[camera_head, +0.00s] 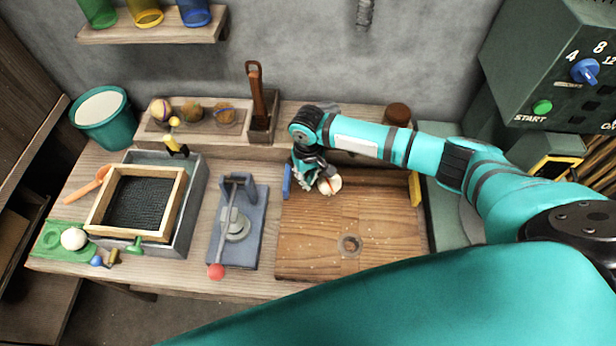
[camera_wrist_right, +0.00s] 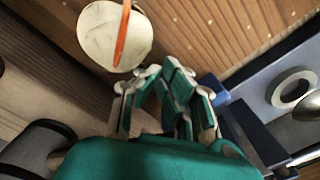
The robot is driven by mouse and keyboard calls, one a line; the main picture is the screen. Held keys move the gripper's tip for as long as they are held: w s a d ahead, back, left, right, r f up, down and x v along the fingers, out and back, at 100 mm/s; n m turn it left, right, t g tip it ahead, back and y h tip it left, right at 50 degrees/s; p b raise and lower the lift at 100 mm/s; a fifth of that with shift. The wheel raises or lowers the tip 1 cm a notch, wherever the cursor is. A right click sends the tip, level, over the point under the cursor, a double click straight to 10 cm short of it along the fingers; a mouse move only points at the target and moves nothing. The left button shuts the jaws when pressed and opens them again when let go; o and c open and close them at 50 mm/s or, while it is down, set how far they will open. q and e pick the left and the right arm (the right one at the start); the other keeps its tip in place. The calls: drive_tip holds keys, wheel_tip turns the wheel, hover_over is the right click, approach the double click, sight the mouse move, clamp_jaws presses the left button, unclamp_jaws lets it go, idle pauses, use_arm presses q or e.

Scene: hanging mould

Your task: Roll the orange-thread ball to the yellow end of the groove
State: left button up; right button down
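A pale ball with an orange thread (camera_head: 331,184) sits near the back left of the wooden board (camera_head: 310,250), close to the blue end piece (camera_head: 287,182). The yellow end piece (camera_head: 415,189) is at the board's right side. In the right wrist view, the orange-thread ball (camera_wrist_right: 100,37) lies just beyond the fingertips. My right gripper (camera_head: 318,184) is beside the ball on its blue-end side; in the wrist view its fingertips (camera_wrist_right: 160,70) are drawn together with nothing between them. I cannot tell whether they touch the ball. The groove itself is hard to make out. My left gripper is out of view.
A blue-grey clamp with a red knob (camera_head: 216,271) stands left of the board. A rack of balls (camera_head: 186,135) and a brown cup (camera_head: 397,113) are behind. The board between ball and yellow end looks clear.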

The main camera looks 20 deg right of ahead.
sight(325, 178)
drive_tip(key=d+p, duration=0.1)
drive_tip(key=s+d+p, duration=0.2)
drive_tip(key=d, duration=0.1)
drive_tip(key=shift+r+p, duration=0.2)
drive_tip(key=shift+p, duration=0.1)
drive_tip(key=shift+d+f, duration=0.15)
drive_tip(key=shift+f, duration=0.05)
